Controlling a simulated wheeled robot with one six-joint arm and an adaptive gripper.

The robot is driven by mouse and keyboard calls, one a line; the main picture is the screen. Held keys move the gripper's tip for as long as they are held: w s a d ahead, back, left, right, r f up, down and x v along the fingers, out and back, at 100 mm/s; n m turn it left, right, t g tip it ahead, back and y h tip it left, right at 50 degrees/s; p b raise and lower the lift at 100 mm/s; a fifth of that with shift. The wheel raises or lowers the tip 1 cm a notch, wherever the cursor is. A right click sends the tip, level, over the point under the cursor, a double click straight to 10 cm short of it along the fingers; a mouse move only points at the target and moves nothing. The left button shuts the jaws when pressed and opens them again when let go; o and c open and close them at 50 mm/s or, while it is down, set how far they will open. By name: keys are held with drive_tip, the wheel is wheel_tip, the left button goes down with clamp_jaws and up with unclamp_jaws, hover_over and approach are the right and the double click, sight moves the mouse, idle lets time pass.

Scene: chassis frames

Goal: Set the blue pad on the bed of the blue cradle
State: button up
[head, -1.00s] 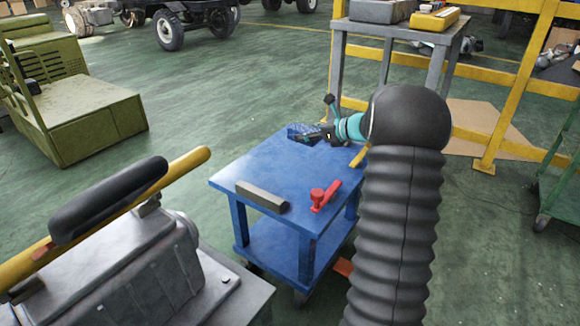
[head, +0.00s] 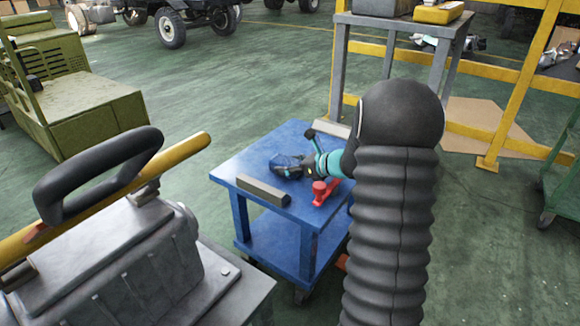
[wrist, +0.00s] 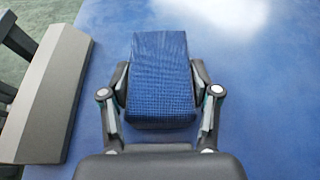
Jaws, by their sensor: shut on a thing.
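My gripper (wrist: 160,100) is shut on the blue pad (wrist: 160,75), a dark blue block with a woven-looking face, held between both fingers. In the head view the gripper (head: 291,170) and the pad (head: 283,163) are over the blue cart's top (head: 240,165), between a grey bar and a red item. I cannot tell how far the pad is above the top. I cannot make out a separate blue cradle in either view.
The grey bar (head: 263,191) lies along the cart's near left edge; it also shows in the wrist view (wrist: 45,95). The red item (head: 322,195) is near the right edge. A pale bar (head: 333,128) lies at the back. The back left of the top is clear.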

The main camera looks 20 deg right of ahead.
drive_tip(key=shift+f, duration=0.15)
drive_tip(key=o, duration=1.2)
drive_tip(key=shift+c, duration=0.2)
drive_tip(key=shift+r, duration=0.2)
drive_tip(key=shift+s+d+r, duration=0.1)
drive_tip(key=p+v, duration=0.1)
drive_tip(key=v, duration=1)
drive_tip(key=shift+s+d, duration=0.2)
drive_tip(key=shift+s, duration=0.05)
